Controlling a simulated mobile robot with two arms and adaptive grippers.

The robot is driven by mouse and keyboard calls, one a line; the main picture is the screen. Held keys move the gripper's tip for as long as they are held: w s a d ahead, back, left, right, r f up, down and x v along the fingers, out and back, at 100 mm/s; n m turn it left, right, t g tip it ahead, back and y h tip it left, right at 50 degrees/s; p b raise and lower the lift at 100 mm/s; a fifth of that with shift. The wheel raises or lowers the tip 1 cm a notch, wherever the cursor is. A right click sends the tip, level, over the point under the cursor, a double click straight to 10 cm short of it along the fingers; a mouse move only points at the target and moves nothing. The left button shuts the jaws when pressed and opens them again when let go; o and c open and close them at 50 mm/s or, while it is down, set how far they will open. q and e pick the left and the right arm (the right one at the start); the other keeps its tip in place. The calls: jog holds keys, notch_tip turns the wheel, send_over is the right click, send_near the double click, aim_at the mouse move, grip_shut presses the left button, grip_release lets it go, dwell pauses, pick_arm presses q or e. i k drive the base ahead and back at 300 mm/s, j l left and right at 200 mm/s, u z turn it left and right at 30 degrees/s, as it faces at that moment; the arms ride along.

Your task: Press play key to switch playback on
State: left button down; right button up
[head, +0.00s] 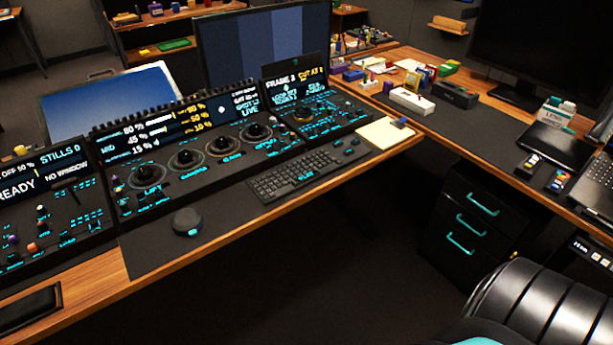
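The trackball panel (200,160) stands on the desk with several dark balls in rings and a lit display along its top. A smaller panel (318,112) at its right end has a screen, a knob and rows of small teal-lit keys. A black keyboard (296,176) lies in front, with a teal mark on its lower middle. The lettering on the small keys is too small to read, so I cannot tell which one is the play key. Neither of my grippers is in the head view.
A round dark puck (187,222) lies on the dark desk mat (160,255). A yellow notepad (384,133) lies right of the keyboard. Another panel (48,205) stands at the left. A black drawer unit (475,225) and a black ribbed chair (545,305) are at the right.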

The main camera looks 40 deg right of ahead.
aim_at(316, 172)
jog(key=i+l, duration=0.1)
jog(key=i, duration=0.35)
jog(key=i+l, duration=0.15)
jog(key=i, duration=0.3)
jog(key=i+l, duration=0.1)
jog(key=i, duration=0.35)
jog(key=z, duration=1.25)
